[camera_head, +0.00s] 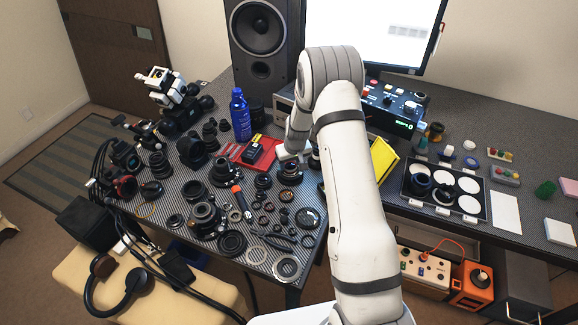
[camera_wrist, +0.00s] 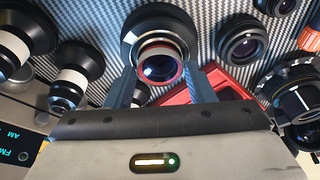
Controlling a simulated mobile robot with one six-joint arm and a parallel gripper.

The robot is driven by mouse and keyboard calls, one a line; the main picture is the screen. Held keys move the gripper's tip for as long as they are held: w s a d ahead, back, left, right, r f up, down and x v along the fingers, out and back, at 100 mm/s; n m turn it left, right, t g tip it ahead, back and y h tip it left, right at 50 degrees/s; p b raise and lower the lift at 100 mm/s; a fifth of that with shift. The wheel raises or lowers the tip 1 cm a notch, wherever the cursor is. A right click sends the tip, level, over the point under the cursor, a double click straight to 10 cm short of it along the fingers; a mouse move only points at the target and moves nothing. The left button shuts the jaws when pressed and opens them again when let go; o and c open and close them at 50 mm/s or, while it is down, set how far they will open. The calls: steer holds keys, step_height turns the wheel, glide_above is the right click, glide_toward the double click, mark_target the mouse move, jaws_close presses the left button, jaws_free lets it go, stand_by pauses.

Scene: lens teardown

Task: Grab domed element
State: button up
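A dark lens part with a red ring and a domed, bluish glass front (camera_wrist: 158,66) lies between my fingers in the wrist view. It appears to be the domed element, though I cannot be sure. My gripper (camera_wrist: 160,88) is open, one blue-grey finger on each side of the part. No grip on it shows. In the head view my gripper (camera_head: 288,155) is low over the table, just above a dark round lens part (camera_head: 290,173). My arm hides part of the table there.
A red tray (camera_head: 252,153) with a dark box is just left of my gripper. Several lens barrels and rings crowd the table's left and front. A blue bottle (camera_head: 240,115) stands behind. A yellow panel (camera_head: 383,158) and a tray of white discs (camera_head: 408,192) lie to the right.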

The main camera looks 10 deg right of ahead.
steer(key=c, duration=0.6)
steer(key=shift+r, duration=0.1)
